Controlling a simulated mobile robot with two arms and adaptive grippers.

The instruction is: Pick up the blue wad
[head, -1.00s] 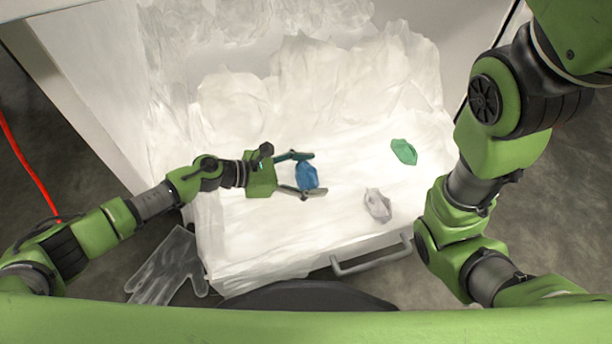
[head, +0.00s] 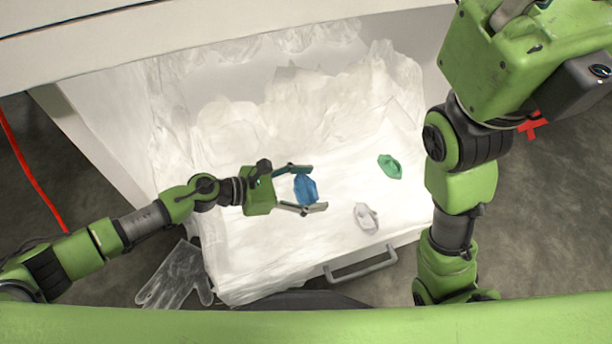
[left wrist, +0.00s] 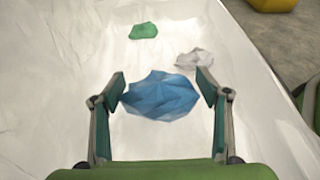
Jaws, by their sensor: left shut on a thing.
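The blue wad (head: 306,189) is a crumpled, faceted lump between the two fingers of my left gripper (head: 308,187) in the head view. In the left wrist view the blue wad (left wrist: 161,96) spans the gap between the fingertips, and my left gripper (left wrist: 163,95) is shut on it. The wad is over the white film lining of the open drawer; I cannot tell whether it touches the film. My right arm stands at the right of the head view. The body of my right gripper (head: 508,55) shows at the top right, and its fingertips are not clearly visible.
A green wad (head: 390,166) and a whitish wad (head: 366,216) lie on the film, right of my left gripper. The drawer handle (head: 360,264) is at the front. A clear glove (head: 176,278) lies at the lower left. A red cable (head: 35,180) runs along the floor.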

